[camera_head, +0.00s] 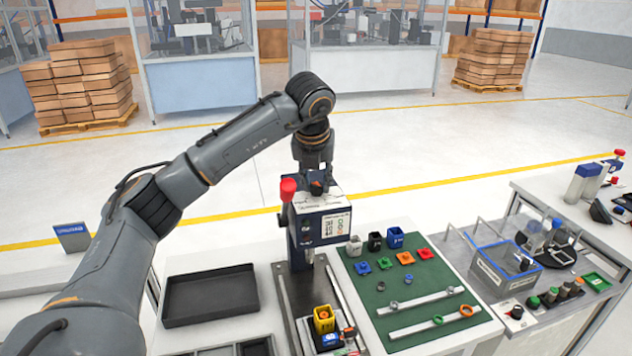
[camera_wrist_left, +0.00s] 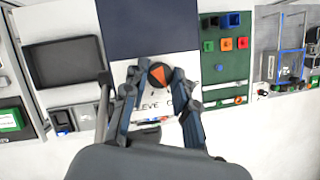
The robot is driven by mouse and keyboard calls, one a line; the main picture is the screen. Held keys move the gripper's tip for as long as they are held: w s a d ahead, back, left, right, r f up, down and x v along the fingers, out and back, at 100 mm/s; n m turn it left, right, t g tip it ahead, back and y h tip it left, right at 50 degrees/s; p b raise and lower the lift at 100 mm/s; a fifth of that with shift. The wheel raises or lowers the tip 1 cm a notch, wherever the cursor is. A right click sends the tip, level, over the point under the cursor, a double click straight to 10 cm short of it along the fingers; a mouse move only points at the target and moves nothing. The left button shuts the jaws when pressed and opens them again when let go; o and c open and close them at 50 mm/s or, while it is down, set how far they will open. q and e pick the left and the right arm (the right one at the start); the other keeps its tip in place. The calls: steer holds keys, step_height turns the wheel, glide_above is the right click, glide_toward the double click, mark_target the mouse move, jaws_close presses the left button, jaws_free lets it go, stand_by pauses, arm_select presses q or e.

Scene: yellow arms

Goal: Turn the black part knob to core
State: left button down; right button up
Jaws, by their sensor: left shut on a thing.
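The black part knob (camera_wrist_left: 155,72) with an orange pointer mark sits on the white top face of the press head (camera_head: 322,215). Part of the lettering "LEVE" shows left of the knob and a "C" right of it in the left wrist view. The knob (camera_head: 317,188) also shows in the head view, under my left gripper (camera_head: 316,182). My left gripper (camera_wrist_left: 158,82) points down at the press head, its two fingers on either side of the knob and shut on it. The fingers hide part of the lettering. My right gripper is in neither view.
A red button (camera_head: 288,187) stands left of the press head. A black tray (camera_head: 211,295) lies at the left. A green mat (camera_head: 378,292) with several coloured parts lies at the right. A yellow block (camera_head: 323,318) sits below the press.

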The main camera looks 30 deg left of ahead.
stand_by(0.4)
arm_select(q)
steer(key=c, duration=1.1)
jaws_free()
steer(key=shift+o, duration=0.2)
steer(key=v, duration=1.2)
steer(key=shift+w, duration=0.1)
